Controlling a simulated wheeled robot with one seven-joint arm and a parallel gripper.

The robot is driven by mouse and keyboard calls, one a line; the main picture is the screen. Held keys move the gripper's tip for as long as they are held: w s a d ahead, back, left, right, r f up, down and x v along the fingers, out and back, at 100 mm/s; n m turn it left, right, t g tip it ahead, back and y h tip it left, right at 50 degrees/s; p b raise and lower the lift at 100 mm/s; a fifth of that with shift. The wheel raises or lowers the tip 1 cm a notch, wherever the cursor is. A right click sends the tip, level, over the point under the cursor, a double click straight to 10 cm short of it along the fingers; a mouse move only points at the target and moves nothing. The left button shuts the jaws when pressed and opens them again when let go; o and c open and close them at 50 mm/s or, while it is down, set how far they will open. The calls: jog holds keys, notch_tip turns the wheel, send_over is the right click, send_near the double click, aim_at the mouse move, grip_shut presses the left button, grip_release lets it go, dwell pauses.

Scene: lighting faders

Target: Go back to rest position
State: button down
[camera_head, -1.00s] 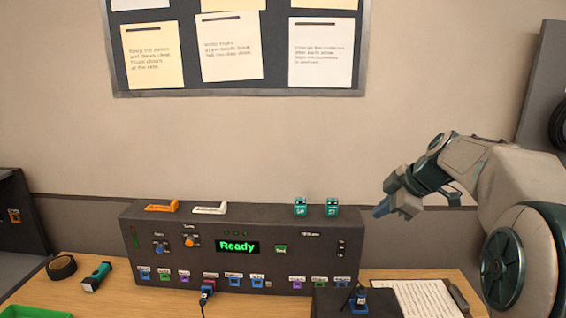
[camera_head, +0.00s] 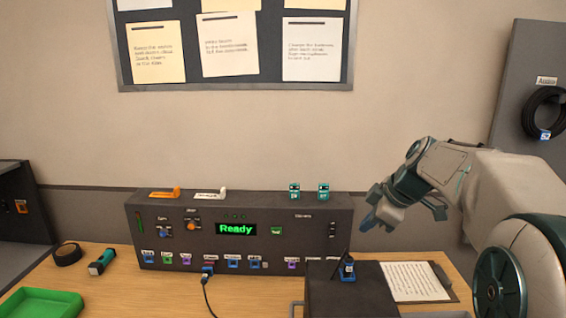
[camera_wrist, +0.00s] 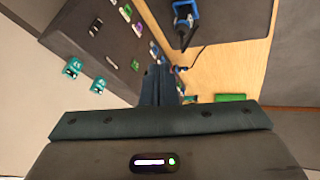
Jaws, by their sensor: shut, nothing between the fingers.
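My gripper (camera_head: 368,226) is in the air to the right of the dark console (camera_head: 145,230), its fingers pointing down and left. Its fingers are together and hold nothing. In the wrist view the closed fingers (camera_wrist: 158,84) point towards the console and the table. The console shows a green "Ready" display (camera_head: 236,228). Its front carries knobs and a row of small coloured, labelled parts. Two teal pieces (camera_head: 295,190) stand on its top right. The gripper touches neither the console nor the table.
A dark box (camera_head: 325,295) with a blue-based upright part (camera_head: 347,270) stands in front of the console's right end. A clipboard (camera_head: 418,282) lies to its right. A green tray (camera_head: 38,303), tape roll (camera_head: 67,254) and teal-black tool (camera_head: 102,261) are at left. A coiled cable (camera_head: 530,125) hangs at right.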

jog(key=s+a+f+m+b, duration=0.1)
jog(key=s+f+m, duration=0.1)
jog(key=s+f, duration=0.1)
jog(key=s+a+f+m+g+h+b, duration=0.1)
jog(key=s+f+m, duration=0.1)
jog(key=s+f, duration=0.1)
jog(key=s+a+f+m+h+b, duration=0.1)
jog(key=s+a+f+m+b, duration=0.1)
jog(key=s, duration=0.3)
jog(key=shift+s+f+m, duration=0.3)
jog(key=shift+f, duration=0.45)
jog(key=s+f+m+g+h+b, duration=0.1)
jog(key=s+f+m+h+b, duration=0.1)
jog(key=s+f+m+b, duration=0.2)
jog(key=shift+s+f+m, duration=1.8)
jog(key=shift+s+f, duration=1.75)
jog(key=shift+s, duration=1)
